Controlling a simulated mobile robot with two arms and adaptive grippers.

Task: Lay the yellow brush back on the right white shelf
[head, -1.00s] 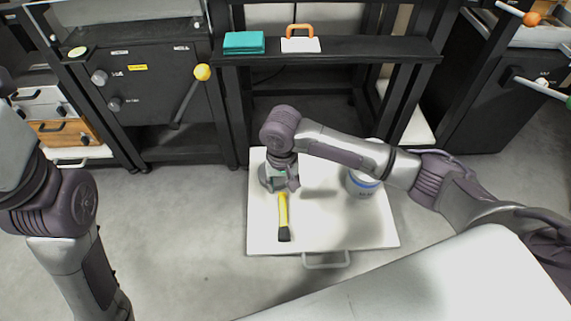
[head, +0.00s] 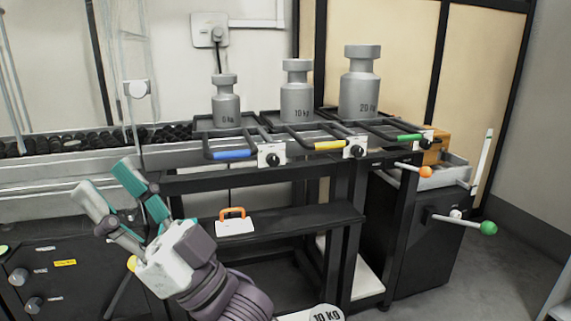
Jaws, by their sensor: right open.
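My right gripper (head: 106,184) is raised at the left of the head view, its two teal-tipped fingers spread apart with nothing seen between them. The yellow brush is out of view now. A white shelf board (head: 369,282) shows low between the black legs of the stand, right of the middle; no brush is seen on its visible part. The white tabletop that held the brush earlier is also out of view. My left gripper is not in view.
Three grey weights, the left (head: 226,108), middle (head: 297,97) and right (head: 359,88), stand on the black stand. An orange-handled white item (head: 235,223) sits on the lower black shelf (head: 315,222). Green (head: 488,228) and orange (head: 426,172) knobs project at right.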

